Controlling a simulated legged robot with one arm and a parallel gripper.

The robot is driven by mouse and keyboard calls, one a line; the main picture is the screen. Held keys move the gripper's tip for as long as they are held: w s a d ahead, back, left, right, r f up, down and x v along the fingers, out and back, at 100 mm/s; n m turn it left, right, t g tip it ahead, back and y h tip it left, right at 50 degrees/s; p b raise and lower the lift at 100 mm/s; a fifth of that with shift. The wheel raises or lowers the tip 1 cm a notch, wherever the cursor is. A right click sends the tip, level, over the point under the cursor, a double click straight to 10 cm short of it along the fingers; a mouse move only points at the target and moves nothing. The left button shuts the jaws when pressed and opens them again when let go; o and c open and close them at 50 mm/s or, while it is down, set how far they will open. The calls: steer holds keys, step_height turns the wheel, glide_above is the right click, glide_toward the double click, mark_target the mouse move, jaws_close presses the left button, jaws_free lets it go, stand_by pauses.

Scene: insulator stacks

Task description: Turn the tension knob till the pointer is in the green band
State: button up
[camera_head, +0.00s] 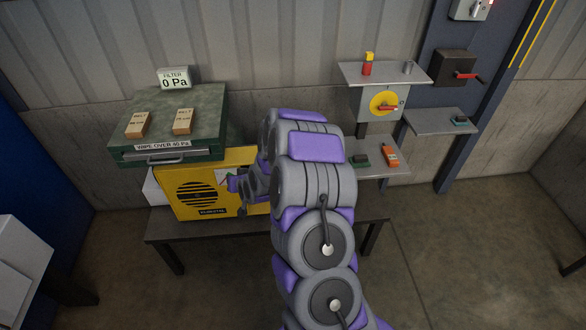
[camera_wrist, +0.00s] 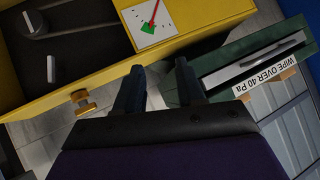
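The yellow machine (camera_head: 235,160) stands on the bench, partly hidden by my arm. In the wrist view, its yellow casing (camera_wrist: 200,22) has a dark open recess and a white gauge (camera_wrist: 170,32). The gauge's red pointer (camera_wrist: 155,13) meets a green patch (camera_wrist: 148,27); I cannot tell which end is the tip. A brass-yellow knob (camera_wrist: 83,101) sticks out from the casing. My gripper (camera_wrist: 158,72) is open and empty, with the knob to the left of both fingers, apart from them. In the head view my gripper (camera_head: 238,195) is in front of the machine's right part.
A green case (camera_head: 205,105) with two tan blocks and a "0 Pa" filter display (camera_head: 174,78) sits above the machine. A grey shelf stand (camera_head: 345,73) with a yellow dial is to the right. Floor (camera_head: 430,250) at right is clear.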

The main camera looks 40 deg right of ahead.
steer(key=d+f+m+t+h, duration=0.3)
steer(key=d+f+h, duration=0.1)
steer(key=d+f, duration=0.65)
steer(key=s+d+f+m+t+h+b, duration=0.1)
steer(key=s+d+f+h, duration=0.15)
steer(key=s+d, duration=0.2)
steer(key=s+d+f+m+t+h, duration=0.1)
steer(key=s+d+f+h, duration=0.15)
steer(key=s+d, duration=0.2)
steer(key=f+b+x, duration=0.1)
steer(key=b+x, duration=0.4)
steer(key=x, duration=1.1)
steer(key=shift+w+f+g, duration=0.25)
steer(key=shift+g, duration=0.05)
steer(key=shift+d, duration=0.15)
jaws_close()
